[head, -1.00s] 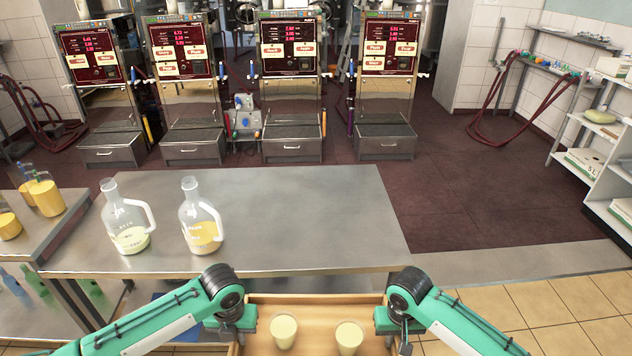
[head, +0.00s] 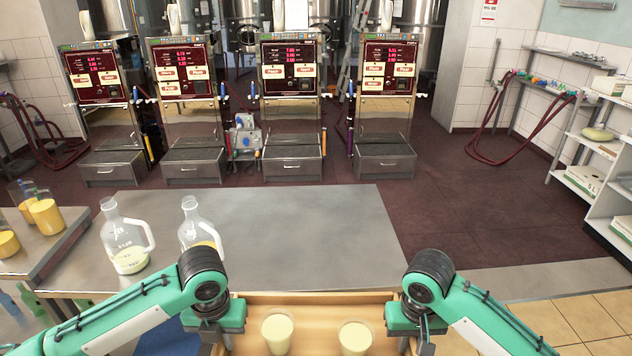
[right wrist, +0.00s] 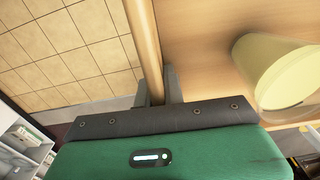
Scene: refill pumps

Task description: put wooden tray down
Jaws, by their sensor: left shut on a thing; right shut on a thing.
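The wooden tray (head: 312,298) is at the bottom middle of the head view, in front of the near edge of the steel table (head: 330,225). It carries two cups of pale yellow liquid, a left cup (head: 277,330) and a right cup (head: 355,337). My left gripper (head: 228,330) is at the tray's left side and my right gripper (head: 402,330) at its right side. In the right wrist view, the fingers of my right gripper (right wrist: 158,88) are closed on the tray's side wall (right wrist: 143,40). The tray's near part is cut off by the frame.
The table's middle and right are clear. A side table (head: 40,250) with yellow containers is at left. Dispensing machines stand behind.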

